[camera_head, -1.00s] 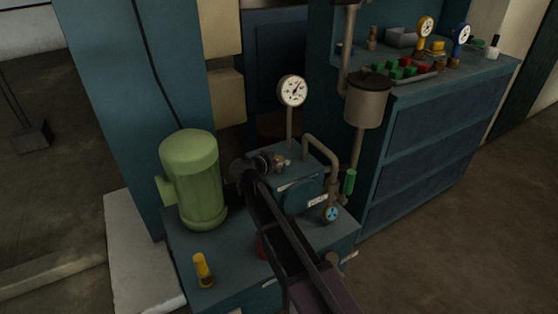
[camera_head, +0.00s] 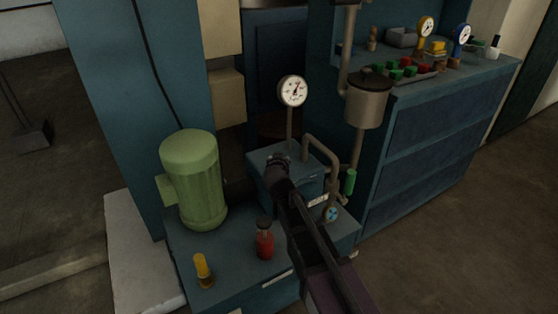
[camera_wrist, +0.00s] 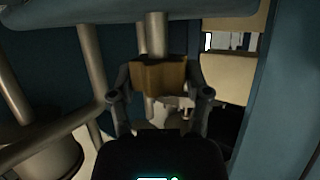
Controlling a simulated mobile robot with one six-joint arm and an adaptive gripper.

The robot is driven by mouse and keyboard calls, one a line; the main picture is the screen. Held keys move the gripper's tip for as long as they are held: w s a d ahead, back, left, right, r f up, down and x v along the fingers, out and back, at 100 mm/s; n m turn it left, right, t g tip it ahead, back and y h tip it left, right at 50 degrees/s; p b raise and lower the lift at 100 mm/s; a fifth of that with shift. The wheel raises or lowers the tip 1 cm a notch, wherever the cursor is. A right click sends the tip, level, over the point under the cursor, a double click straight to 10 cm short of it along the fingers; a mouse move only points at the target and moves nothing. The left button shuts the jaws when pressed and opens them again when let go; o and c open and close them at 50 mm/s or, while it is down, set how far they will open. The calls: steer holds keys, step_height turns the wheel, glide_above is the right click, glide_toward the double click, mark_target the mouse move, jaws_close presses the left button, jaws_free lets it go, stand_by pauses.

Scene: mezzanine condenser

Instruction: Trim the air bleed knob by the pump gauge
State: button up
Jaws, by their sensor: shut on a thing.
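The pump gauge (camera_head: 293,90), a white round dial, stands on a thin stem above the blue pump block (camera_head: 305,184). My gripper (camera_head: 279,161) is at the top of this block, just in front of the stem's foot, and hides the knob in the head view. In the wrist view a brass-coloured knob (camera_wrist: 158,73) sits between the two fingers of my gripper (camera_wrist: 160,94), which are shut on it. A grey vertical pipe or stem shows right behind the knob. The knob's markings cannot be made out.
A green motor (camera_head: 191,180) stands left of the block. A red-bodied item (camera_head: 264,242) and a yellow handle (camera_head: 202,268) are in front. A bent pipe (camera_head: 329,153) and a grey pot (camera_head: 367,104) are close on the right.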

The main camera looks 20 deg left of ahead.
steer(key=shift+n+g+y, duration=0.95)
steer(key=shift+n+y, duration=0.5)
steer(key=shift+n, duration=0.05)
steer(key=shift+n+g+y, duration=0.95)
steer(key=shift+n+y, duration=0.5)
steer(key=shift+n, duration=0.05)
steer(key=shift+n+g+y, duration=0.7)
steer(key=shift+n+g, duration=0.1)
steer(key=shift+n, duration=0.1)
steer(key=shift+a+n+g+y, duration=0.1)
steer(key=shift+n+g+y, duration=0.5)
steer(key=shift+n+g, duration=0.4)
steer(key=shift+n+g+y, duration=0.3)
steer(key=shift+n+g, duration=0.4)
steer(key=shift+g, duration=0.1)
steer(key=shift+s+g, duration=0.1)
steer(key=shift+g, duration=0.2)
steer(key=o, duration=1.2)
steer(key=shift+f, duration=0.1)
steer(key=shift+t, duration=0.5)
